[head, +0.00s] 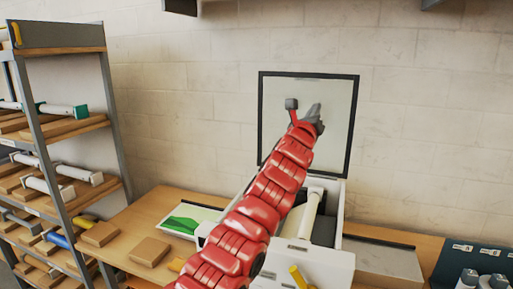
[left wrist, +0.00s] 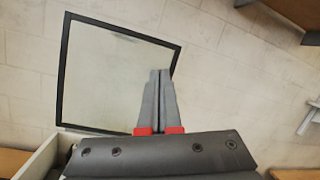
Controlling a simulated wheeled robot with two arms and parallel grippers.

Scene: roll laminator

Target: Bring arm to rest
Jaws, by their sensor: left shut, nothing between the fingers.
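My left arm comes up red from the bottom of the head view and reaches across the laminator. My left gripper (head: 315,112) is in front of the raised, dark-framed lid (head: 342,124). In the left wrist view the fingers of the left gripper (left wrist: 159,76) are together, with nothing between them, and the framed lid (left wrist: 100,82) stands behind them. The white laminator (head: 330,262) is open, with a pale roll (head: 311,214) lying inside. My arm hides part of the laminator. My right gripper does not show.
A shelf rack (head: 52,140) with rolls and wooden blocks stands at the left. The wooden table (head: 135,212) holds blocks (head: 150,251) and a green-and-white sheet (head: 187,222). The brick wall is close behind the lid.

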